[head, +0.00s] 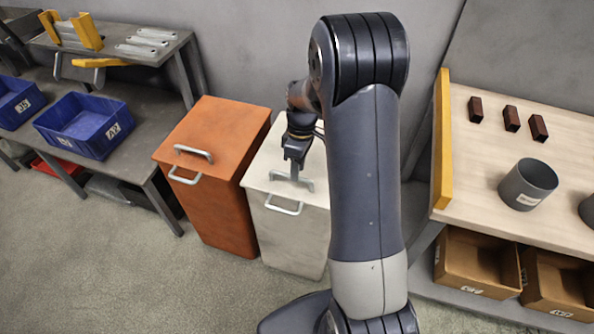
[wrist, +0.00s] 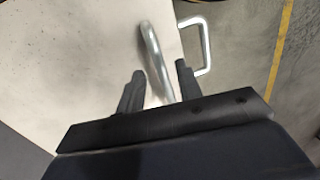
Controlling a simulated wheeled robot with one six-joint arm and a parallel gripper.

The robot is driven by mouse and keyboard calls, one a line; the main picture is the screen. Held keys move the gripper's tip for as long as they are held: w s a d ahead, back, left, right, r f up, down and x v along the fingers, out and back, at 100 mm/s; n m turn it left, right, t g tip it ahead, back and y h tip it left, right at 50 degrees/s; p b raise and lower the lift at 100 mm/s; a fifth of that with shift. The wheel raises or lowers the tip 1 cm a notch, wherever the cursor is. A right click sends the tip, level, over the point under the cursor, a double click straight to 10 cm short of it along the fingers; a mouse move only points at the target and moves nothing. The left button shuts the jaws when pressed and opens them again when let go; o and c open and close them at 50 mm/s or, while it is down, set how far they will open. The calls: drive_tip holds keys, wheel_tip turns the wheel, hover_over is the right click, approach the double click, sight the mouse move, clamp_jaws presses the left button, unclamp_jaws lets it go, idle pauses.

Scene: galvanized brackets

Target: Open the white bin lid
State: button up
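The white bin (head: 284,240) stands upright just left of my arm in the head view. Its lid (head: 262,163) lies flat and closed on top, and its pale surface fills the upper left of the wrist view (wrist: 75,60). A metal bar handle (head: 305,185) is on the lid; it also shows in the wrist view (wrist: 151,50). My gripper (head: 293,172) is down at this handle. In the wrist view my gripper (wrist: 160,82) has its two dark fingers apart, with the handle bar running between them. I cannot tell whether either finger touches it.
A second metal handle (head: 284,207) sits on the bin's front. An orange bin (head: 215,195) with its own handles stands close on the left. A wooden bench (head: 470,170) with a grey cup (head: 528,185) is to the right. Open floor (head: 120,270) lies in front.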

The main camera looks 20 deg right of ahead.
drive_tip(key=shift+s+a+f, duration=0.1)
drive_tip(key=shift+f, duration=0.6)
drive_tip(key=shift+c, duration=0.4)
clamp_jaws()
